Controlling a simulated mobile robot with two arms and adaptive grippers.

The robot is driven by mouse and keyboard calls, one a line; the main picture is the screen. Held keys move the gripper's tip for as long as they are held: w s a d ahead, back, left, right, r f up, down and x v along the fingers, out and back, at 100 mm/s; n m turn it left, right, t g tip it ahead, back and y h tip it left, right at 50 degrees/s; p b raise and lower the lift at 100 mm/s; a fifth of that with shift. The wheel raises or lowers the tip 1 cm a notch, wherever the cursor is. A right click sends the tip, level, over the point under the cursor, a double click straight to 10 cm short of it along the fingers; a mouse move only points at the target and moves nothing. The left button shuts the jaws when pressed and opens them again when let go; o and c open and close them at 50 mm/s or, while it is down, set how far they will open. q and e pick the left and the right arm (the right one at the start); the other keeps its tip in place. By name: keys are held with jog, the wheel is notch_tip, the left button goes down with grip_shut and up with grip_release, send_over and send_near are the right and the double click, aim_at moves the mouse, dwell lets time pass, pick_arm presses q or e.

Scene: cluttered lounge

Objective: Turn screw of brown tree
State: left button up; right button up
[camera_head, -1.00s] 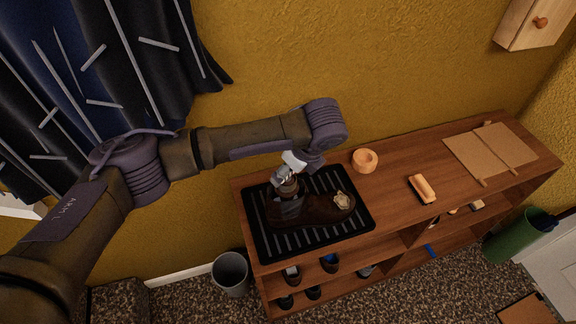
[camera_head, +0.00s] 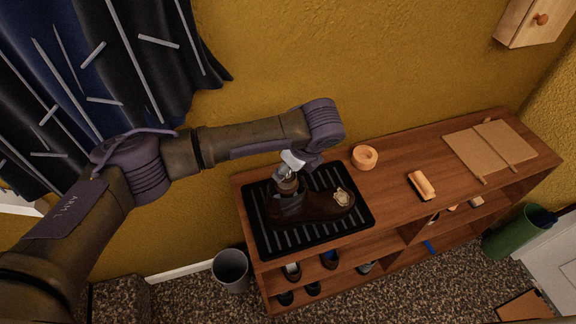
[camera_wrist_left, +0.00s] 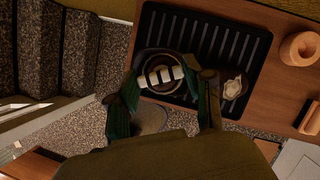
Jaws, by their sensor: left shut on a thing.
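A dark brown shoe (camera_head: 318,207) lies on a black ribbed tray (camera_head: 340,229) on top of the wooden shelf. It has a pale rosette near its toe. The brown tree (camera_head: 287,187) stands up out of the shoe's opening. My left gripper (camera_head: 288,172) is above the opening, pointing down, and is shut on the top of the tree. In the left wrist view, a round piece with pale and dark stripes (camera_wrist_left: 162,75) shows between the fingers; I cannot make out the screw itself clearly. My right gripper is not in view.
A round wooden ring (camera_head: 365,157), a brush (camera_head: 421,186) and a brown folder-like board (camera_head: 490,151) lie right of the tray. Shoes stand on the shelves below. A grey bin (camera_head: 231,271) stands on the floor. The yellow wall is close behind.

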pick_arm(q)
jog(key=n+g+p, duration=0.1)
jog(key=n+p, duration=0.1)
jog(key=n, duration=0.1)
jog(key=shift+d+r+n+y+p, duration=0.1)
jog(key=shift+r+n+y+p, duration=0.05)
jog(key=shift+n+y+p, duration=0.2)
jog(key=n+g, duration=0.1)
jog(key=n, duration=0.1)
jog(key=n+g+p, duration=0.1)
jog(key=n, duration=0.1)
jog(key=shift+w+n+y, duration=0.15)
jog(key=shift+n+y, duration=0.1)
jog(key=n+g+p, duration=0.1)
jog(key=n, duration=0.2)
jog(key=shift+w+n, duration=0.1)
jog(key=shift+n, duration=0.3)
jog(key=n+g, duration=0.1)
jog(key=n, duration=0.2)
jog(key=shift+n+g, duration=0.3)
jog(key=n+g+h, duration=0.1)
jog(key=n, duration=0.2)
jog(key=shift+w+h, duration=0.1)
jog(key=shift+h, duration=0.2)
jog(key=shift+w+n+h+p, duration=0.1)
jog(key=shift+n+h+p, duration=0.3)
jog(key=shift+n, duration=1.1)
